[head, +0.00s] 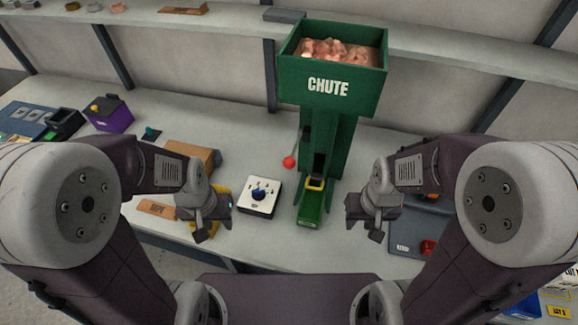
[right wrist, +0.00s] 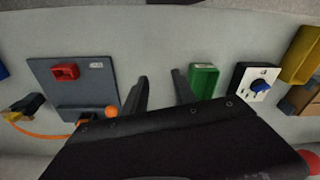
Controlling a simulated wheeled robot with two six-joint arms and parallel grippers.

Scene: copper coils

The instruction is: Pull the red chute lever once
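The red ball of the lever (head: 289,162) is on the left side of the green chute (head: 343,140), on a thin rod. The chute's hopper (head: 331,85) holds copper coils, and its green outlet tray (head: 311,212) is at the bottom. A red round shape, likely the lever ball (right wrist: 312,162), shows at the right wrist view's lower right corner. My right gripper (head: 366,226) is right of the chute, apart from the lever; its fingers (right wrist: 160,92) are spread and empty. My left gripper (head: 205,226) is left of the white box; its finger opening is unclear.
A white box with a blue knob (head: 259,195) stands left of the outlet tray. A cardboard box (head: 192,155) and purple bin (head: 108,114) are further left. A grey tray with a red part (head: 428,247) lies on the right. A shelf (head: 435,45) runs behind.

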